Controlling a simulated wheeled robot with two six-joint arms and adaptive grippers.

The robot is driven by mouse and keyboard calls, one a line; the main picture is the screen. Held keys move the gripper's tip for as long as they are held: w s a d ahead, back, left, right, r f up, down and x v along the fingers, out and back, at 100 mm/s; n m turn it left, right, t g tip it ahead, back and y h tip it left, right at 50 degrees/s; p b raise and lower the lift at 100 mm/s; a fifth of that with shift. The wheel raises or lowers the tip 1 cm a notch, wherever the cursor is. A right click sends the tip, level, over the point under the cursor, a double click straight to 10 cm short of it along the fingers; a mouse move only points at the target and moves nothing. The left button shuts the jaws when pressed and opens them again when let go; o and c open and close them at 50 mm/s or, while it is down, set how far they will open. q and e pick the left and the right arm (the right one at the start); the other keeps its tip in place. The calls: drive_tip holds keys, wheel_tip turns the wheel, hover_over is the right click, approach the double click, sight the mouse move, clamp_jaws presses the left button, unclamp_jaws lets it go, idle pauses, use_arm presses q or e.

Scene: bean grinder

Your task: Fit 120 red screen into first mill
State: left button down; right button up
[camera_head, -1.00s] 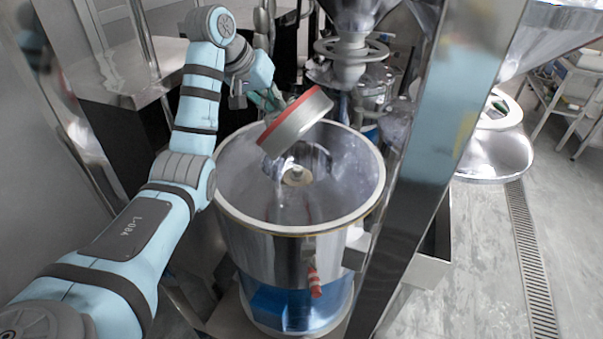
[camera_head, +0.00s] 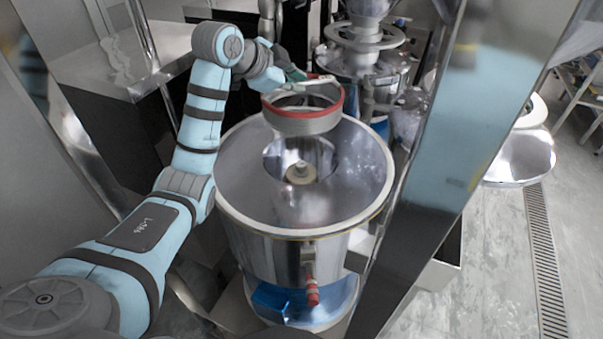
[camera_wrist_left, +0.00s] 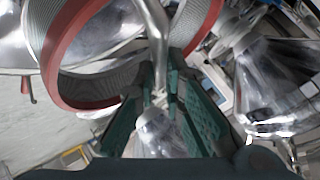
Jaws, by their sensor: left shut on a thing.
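The red-rimmed round screen (camera_head: 303,122) is held in the air above the far part of the mill's open top. Its red rim faces up and it looks close to level. The first mill (camera_head: 235,220) is a wide steel drum with a pale rim. Its central hub (camera_head: 301,173) shows below the screen. The screen's number cannot be read. My right gripper is not in view.
A steel post (camera_head: 425,180) stands right of the mill. Steel machinery (camera_head: 365,55) with a ring stands behind it. A red-handled valve (camera_head: 312,290) is on the mill's front. A steel-topped cabinet (camera_head: 110,60) is at the back left. Open floor lies at the right.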

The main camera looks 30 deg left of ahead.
use_arm(q)
drive_tip(key=f, duration=1.3)
drive_tip(key=f+b, duration=0.1)
drive_tip(key=f, duration=0.5)
drive_tip(key=shift+s+a+f, duration=0.15)
drive_tip(key=shift+s, duration=0.25)
drive_tip(key=shift+f, duration=0.6)
drive_tip(key=c, duration=1.7)
unclamp_jaws()
drive_tip(key=shift+r, duration=0.1)
drive_tip(key=shift+r, duration=0.35)
drive_tip(key=v, duration=1.2)
drive_tip(key=shift+r, duration=0.1)
